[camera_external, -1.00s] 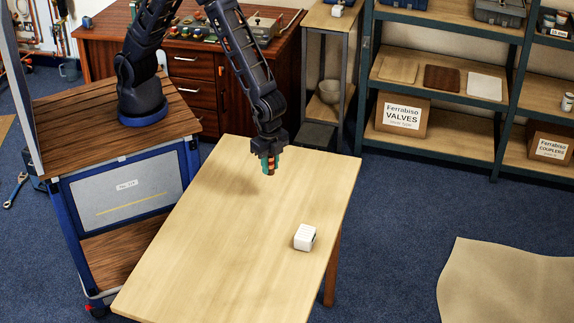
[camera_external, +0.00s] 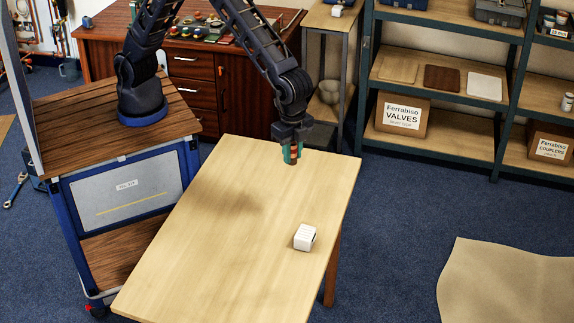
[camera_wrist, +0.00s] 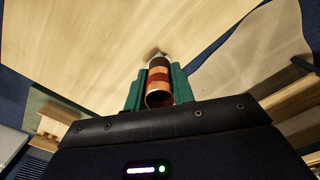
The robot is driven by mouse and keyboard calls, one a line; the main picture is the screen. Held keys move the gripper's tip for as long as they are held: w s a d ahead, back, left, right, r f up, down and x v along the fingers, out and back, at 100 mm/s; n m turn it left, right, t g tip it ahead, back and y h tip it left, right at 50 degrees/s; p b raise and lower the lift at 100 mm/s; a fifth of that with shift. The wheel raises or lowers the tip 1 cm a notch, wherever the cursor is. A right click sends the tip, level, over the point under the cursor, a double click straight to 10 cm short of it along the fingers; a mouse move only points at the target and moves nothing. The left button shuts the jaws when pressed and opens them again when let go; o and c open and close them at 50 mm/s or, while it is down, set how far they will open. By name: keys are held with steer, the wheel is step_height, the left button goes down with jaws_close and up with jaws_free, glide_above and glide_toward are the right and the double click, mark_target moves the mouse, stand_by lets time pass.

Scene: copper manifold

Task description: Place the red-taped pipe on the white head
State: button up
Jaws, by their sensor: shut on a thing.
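The white head (camera_external: 305,237) is a small white block on the light wooden table, near its right edge. My gripper (camera_external: 291,155) is above the far right part of the table, away from the white head. Its teal fingers are shut on the copper pipe, which has a red tape band (camera_wrist: 158,75) in the wrist view. The pipe's open near end faces the wrist camera. A small pale patch shows just past the pipe's far end in the wrist view; I cannot tell whether it is the white head.
The wooden table (camera_external: 200,255) is otherwise bare. A wooden cabinet (camera_external: 235,90) with tools stands behind it. A shelf unit with a VALVES box (camera_external: 402,115) stands at the back right. A tan mat (camera_external: 510,285) lies on the blue floor at the right.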

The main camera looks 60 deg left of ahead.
step_height(320, 180, up, 2)
glide_above(306, 231)
step_height(306, 231, down, 20)
steer(key=shift+r, duration=0.15)
stand_by(0.4)
steer(key=o, duration=1)
step_height(306, 231, up, 12)
steer(key=shift+r, duration=0.1)
